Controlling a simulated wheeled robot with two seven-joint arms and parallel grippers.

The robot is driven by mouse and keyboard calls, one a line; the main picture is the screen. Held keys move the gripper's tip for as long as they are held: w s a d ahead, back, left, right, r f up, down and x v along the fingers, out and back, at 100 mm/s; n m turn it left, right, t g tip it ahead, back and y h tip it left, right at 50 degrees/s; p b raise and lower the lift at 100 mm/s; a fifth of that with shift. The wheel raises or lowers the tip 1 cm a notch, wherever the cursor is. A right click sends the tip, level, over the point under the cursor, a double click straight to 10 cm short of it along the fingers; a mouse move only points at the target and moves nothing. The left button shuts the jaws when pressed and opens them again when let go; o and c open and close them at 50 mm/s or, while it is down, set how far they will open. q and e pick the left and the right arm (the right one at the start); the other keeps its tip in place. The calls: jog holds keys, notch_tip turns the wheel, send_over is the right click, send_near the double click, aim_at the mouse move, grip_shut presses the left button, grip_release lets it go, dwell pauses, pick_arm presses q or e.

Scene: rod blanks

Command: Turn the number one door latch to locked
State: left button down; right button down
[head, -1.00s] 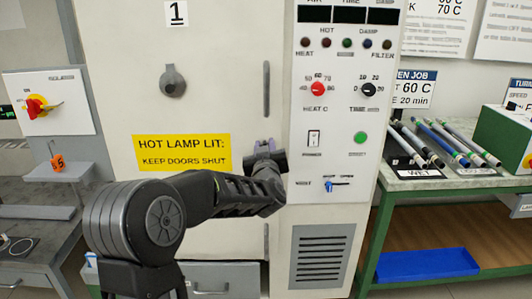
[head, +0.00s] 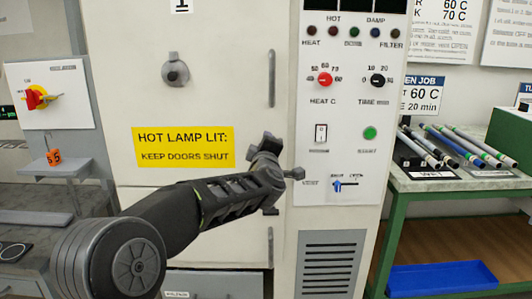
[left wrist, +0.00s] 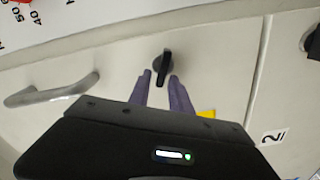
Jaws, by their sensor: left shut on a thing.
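The upper door (head: 110,100) of the white cabinet carries the number 1 label (head: 181,5), cut off at the top edge. Its latch is a small dark lever, clear in the left wrist view (left wrist: 164,68), between the door handle (left wrist: 50,90) and the seam to the lower door. My left gripper (left wrist: 160,78) has one finger on each side of this lever and is shut on it. In the head view my left gripper (head: 268,150) is at the door's right edge and hides the latch. The lever's exact angle is hard to tell. My right gripper is not in view.
The control panel (head: 342,215) with knobs and a small blue lever (head: 338,185) stands just right of my gripper. A second dark latch (left wrist: 313,45) is on the door labelled 2 (left wrist: 272,136). A green-framed bench (head: 420,187) with rods is at the right.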

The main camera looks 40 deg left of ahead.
pick_arm(q)
jog(key=shift+f+n+b, duration=0.25)
jog(key=shift+n+b, duration=0.65)
jog(key=shift+n, duration=0.25)
jog(key=shift+f+n+b, duration=0.25)
jog(key=shift+n+b, duration=0.65)
jog(key=shift+n, duration=0.25)
jog(key=c, duration=1.5)
grip_release()
